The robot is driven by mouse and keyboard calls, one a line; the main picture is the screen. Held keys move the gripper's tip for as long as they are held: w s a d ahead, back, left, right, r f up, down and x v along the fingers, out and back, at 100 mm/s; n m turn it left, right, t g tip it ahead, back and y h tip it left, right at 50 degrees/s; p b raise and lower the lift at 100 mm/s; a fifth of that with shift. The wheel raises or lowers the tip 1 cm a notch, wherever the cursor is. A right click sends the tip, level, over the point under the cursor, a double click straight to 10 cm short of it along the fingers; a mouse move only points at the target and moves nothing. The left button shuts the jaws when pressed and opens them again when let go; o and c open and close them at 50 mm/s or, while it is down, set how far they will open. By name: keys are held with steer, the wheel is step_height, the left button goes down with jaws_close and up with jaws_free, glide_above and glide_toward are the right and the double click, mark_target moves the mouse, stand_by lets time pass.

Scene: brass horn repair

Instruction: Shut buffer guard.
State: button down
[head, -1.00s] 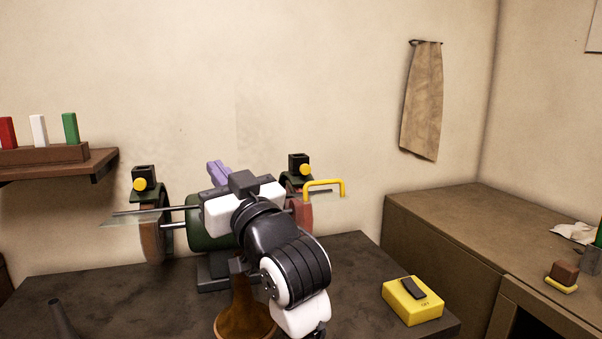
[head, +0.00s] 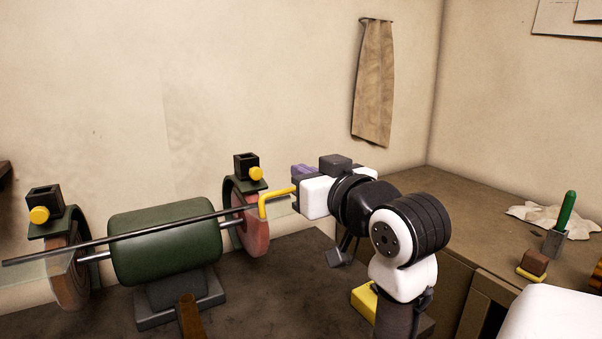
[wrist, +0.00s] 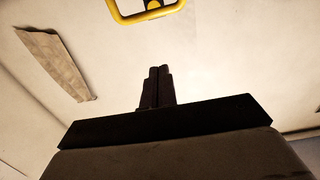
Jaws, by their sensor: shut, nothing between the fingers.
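The buffer is a green motor (head: 165,240) on the bench with a wheel at each end. The right wheel (head: 252,228) sits under a dark guard with a yellow knob (head: 255,174). A clear shield (head: 284,207) with a yellow handle (head: 274,196) sticks out about level from this guard. In the wrist view the handle (wrist: 147,16) is at the top edge, beyond my fingertips. My gripper (head: 303,170) is at the handle's right, its purple fingers partly hidden by my arm. The wrist view shows the fingers (wrist: 158,72) shut and empty, apart from the handle.
A second wheel (head: 66,270) with its guard (head: 55,222) is at the left. A long dark rod (head: 130,235) crosses in front of the motor. A yellow box (head: 364,300) is partly behind my arm. A cloth (head: 374,90) hangs on the wall; a brown cabinet (head: 470,190) stands right.

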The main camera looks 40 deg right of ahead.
steer(key=p, duration=0.3)
glide_above(288, 214)
steer(key=w, duration=0.2)
steer(key=shift+d, duration=0.3)
steer(key=shift+s+a+f, duration=0.1)
steer(key=shift+s+f, duration=0.15)
steer(key=shift+f, duration=0.35)
steer(key=shift+s+f, duration=0.25)
steer(key=shift+f, duration=0.3)
steer(key=shift+s+a+f+p, duration=0.1)
steer(key=shift+s+f+p, duration=0.1)
steer(key=shift+f, duration=0.25)
steer(key=shift+s+f+p, duration=0.1)
steer(key=shift+f+p, duration=0.05)
steer(key=shift+f, duration=0.3)
steer(key=shift+s+f+b, duration=0.1)
steer(key=shift+f+b, duration=0.1)
steer(key=shift+b, duration=0.1)
steer(key=shift+s+f+t+b, duration=0.1)
steer(key=shift+f+t+b, duration=0.1)
steer(key=shift+t+b, duration=0.35)
